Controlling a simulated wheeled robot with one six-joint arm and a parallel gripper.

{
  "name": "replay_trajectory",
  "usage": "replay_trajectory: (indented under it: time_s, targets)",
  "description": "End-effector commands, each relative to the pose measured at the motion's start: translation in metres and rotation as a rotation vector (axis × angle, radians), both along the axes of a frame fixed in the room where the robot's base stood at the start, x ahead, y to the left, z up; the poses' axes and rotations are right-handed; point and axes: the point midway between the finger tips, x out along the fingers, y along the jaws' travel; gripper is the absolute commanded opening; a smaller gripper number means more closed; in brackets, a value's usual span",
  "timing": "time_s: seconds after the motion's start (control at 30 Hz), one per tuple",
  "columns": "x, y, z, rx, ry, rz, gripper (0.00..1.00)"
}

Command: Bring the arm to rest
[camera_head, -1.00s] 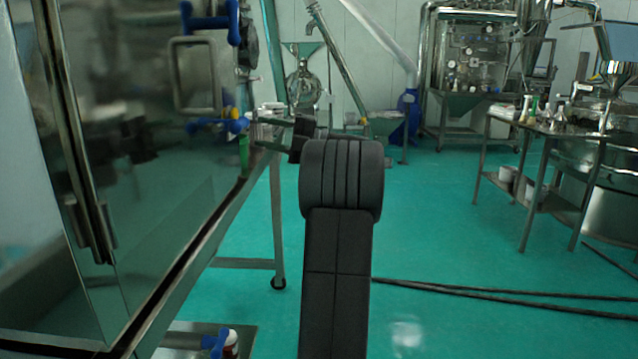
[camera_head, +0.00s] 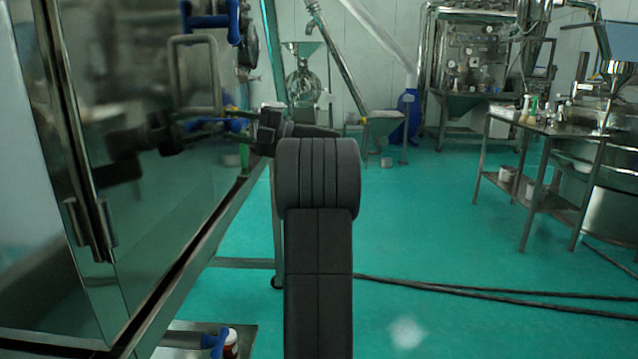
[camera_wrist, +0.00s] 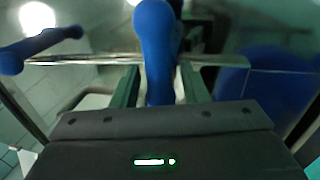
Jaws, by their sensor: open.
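My gripper (camera_wrist: 158,76) is open, with its two dark fingers spread apart in the wrist view. A blue clamp handle (camera_wrist: 155,40) shows in the gap between the fingers and runs on above them; whether a finger touches it I cannot tell. In the head view my arm rises at the centre and its dark wrist end points left, towards the lower blue clamp (camera_head: 230,125) on the steel cabinet. The fingers are hard to make out there against the cabinet's dark reflections.
The glossy steel cabinet (camera_head: 150,240) fills the left, with a square metal handle (camera_head: 193,75) and an upper blue clamp (camera_head: 232,22). A steel table (camera_head: 560,132) with bottles stands at right. Dark cables (camera_head: 470,290) lie on the green floor, which is mostly clear.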

Motion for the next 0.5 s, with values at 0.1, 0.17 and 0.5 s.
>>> replay_trajectory:
  time_s: [0.1,0.17,0.5]
  targets:
    - [-0.0002,-0.0009,0.008,0.003,0.091,0.0,0.4]
    - [-0.0002,-0.0011,0.009,0.005,0.135,-0.001,0.4]
    - [0.0009,-0.0013,0.0096,0.011,0.327,0.0,0.4]
